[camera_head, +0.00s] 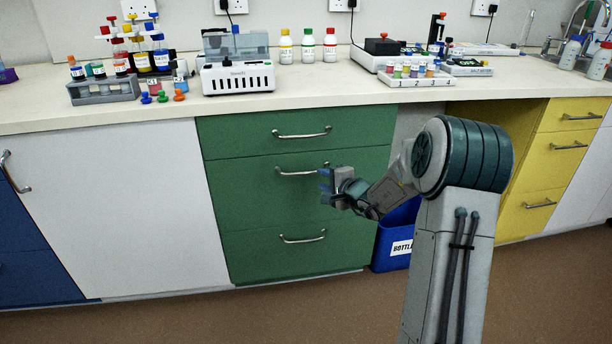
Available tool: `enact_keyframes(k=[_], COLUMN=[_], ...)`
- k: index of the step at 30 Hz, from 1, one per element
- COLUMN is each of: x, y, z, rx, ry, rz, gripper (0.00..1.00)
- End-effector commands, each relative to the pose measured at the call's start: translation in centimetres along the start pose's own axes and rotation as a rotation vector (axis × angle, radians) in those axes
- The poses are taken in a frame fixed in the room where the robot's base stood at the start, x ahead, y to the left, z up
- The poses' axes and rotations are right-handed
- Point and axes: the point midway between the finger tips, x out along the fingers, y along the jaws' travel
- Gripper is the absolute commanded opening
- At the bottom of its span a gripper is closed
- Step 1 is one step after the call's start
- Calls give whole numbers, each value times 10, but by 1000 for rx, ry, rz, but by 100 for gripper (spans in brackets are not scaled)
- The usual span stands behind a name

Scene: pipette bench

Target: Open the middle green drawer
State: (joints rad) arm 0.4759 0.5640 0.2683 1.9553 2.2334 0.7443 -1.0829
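The green drawer unit (240,148) under the bench has three drawers, all closed, each with a curved metal handle. The middle green drawer (245,195) is flush with the front, and its handle (296,172) runs along its upper part. My gripper (326,183) is in front of this drawer, at the right end of the handle, and appears to overlap it in the picture. Whether it touches the handle I cannot tell. The fingers are small and dark here, and their opening cannot be made out. My gripper hides part of the handle's right end.
A blue bin (388,240) labelled for bottles stands right of the green unit, behind my arm. Yellow drawers (560,150) are further right, and a white cabinet door (110,210) is left. The worktop (330,88) holds racks, bottles and devices. The floor in front is clear.

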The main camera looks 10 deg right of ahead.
Motion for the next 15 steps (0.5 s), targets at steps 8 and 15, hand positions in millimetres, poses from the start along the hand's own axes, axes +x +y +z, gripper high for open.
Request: enact_keyframes(k=[8,15], x=[60,86], y=[2,1], z=[3,5], rx=[1,0], ry=[-6,-7], rz=[-1,1], gripper=[31,31])
